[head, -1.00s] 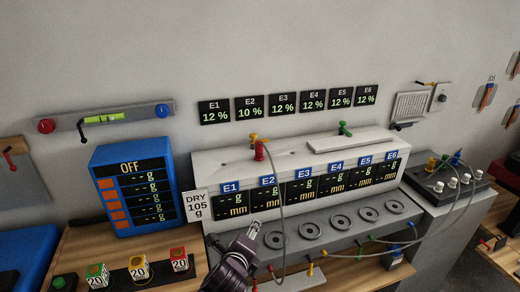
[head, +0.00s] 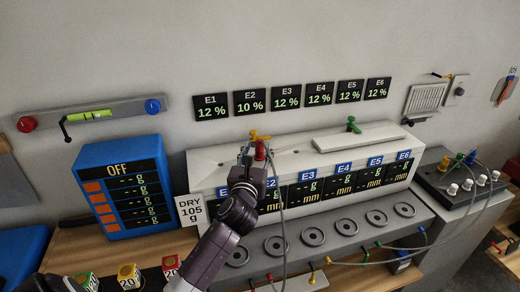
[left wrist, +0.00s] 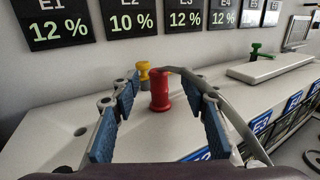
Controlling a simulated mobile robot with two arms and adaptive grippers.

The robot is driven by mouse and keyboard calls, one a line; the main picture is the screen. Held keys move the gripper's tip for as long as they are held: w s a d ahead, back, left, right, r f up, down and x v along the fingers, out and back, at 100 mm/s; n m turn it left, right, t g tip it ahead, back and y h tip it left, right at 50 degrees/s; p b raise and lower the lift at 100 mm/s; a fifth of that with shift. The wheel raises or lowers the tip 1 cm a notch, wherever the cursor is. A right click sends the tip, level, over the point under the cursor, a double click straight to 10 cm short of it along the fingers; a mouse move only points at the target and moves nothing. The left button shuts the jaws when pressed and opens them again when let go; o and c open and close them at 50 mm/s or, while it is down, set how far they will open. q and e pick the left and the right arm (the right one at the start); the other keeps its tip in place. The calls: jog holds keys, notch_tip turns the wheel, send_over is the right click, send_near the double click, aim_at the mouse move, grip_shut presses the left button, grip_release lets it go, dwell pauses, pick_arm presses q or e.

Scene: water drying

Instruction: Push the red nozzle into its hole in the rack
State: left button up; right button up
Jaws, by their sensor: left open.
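The red nozzle (head: 260,150) stands upright on top of the white rack (head: 215,160), near its left part. In the left wrist view the nozzle (left wrist: 159,90) shows between the two blue finger pads, with a grey hose running from its top to the right. My left gripper (head: 249,152) is open at the nozzle, with a finger on each side and a gap on both sides. Whether the nozzle's base sits in a hole cannot be told. My right gripper does not show.
A yellow nozzle (left wrist: 143,72) stands just behind the red one. A green nozzle (head: 353,125) stands further right, by a raised white lid (head: 358,140). Coloured plugs and cables hang along the rack's front. The wall behind carries percentage displays (head: 286,97).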

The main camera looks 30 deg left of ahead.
aim_at(259, 145)
pick_arm(q)
jog(key=shift+w+a+r+p, duration=0.25)
jog(key=shift+w+a+p, duration=0.1)
jog(key=shift+w, duration=0.25)
jog(key=x, duration=0.3)
jog(key=shift+f, duration=0.35)
jog(key=shift+w+a, duration=0.2)
jog(key=shift+w, duration=0.1)
jog(key=c, duration=0.3)
jog(key=shift+w, duration=0.1)
jog(key=c, duration=0.6)
jog(key=shift+c, duration=1.1)
grip_shut()
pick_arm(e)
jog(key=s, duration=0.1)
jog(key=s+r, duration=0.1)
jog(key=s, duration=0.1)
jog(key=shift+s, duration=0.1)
